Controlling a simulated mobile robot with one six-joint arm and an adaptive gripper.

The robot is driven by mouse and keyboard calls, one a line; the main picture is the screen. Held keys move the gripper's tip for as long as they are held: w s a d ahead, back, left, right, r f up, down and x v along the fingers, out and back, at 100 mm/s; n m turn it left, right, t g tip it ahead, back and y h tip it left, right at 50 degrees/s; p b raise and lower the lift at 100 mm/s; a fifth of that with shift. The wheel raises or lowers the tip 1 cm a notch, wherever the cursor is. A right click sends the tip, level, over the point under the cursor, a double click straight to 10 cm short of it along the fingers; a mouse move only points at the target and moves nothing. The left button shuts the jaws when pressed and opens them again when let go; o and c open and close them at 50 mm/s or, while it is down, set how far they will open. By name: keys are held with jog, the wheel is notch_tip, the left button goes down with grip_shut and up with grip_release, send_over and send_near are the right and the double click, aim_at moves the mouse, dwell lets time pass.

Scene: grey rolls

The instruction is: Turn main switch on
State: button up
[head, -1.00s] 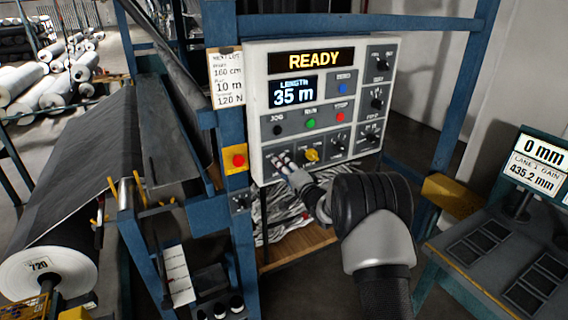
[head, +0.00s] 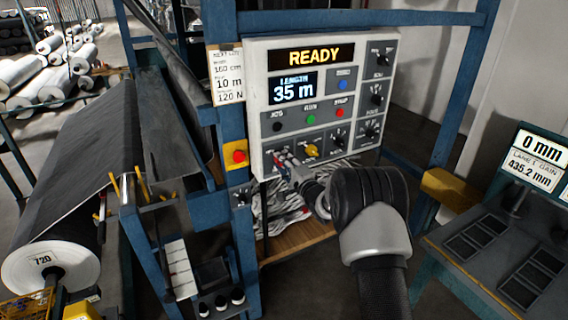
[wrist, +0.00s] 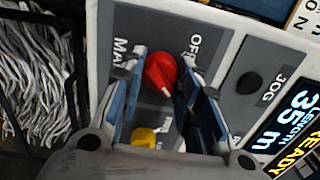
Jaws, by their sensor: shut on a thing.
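The main switch is a red rotary knob (wrist: 161,76) with a white pointer mark, on a grey plate lettered MAIN and OFF, in the wrist view. My gripper (wrist: 158,68) has a finger on each side of this knob and is shut on it. In the head view my gripper (head: 284,162) is at the lower left of the white control panel (head: 257,110), hiding the red knob. The panel's top display (head: 311,57) reads READY, and the length display (head: 293,88) reads 35 m.
A yellow knob (head: 312,150) sits just right of my gripper; it also shows in the wrist view (wrist: 143,137). A red button on a yellow box (head: 238,156) is left of the panel. Blue posts flank the panel. A console (head: 490,260) stands at right.

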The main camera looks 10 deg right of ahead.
jog(key=o, duration=1.1)
jog(key=v, duration=1.2)
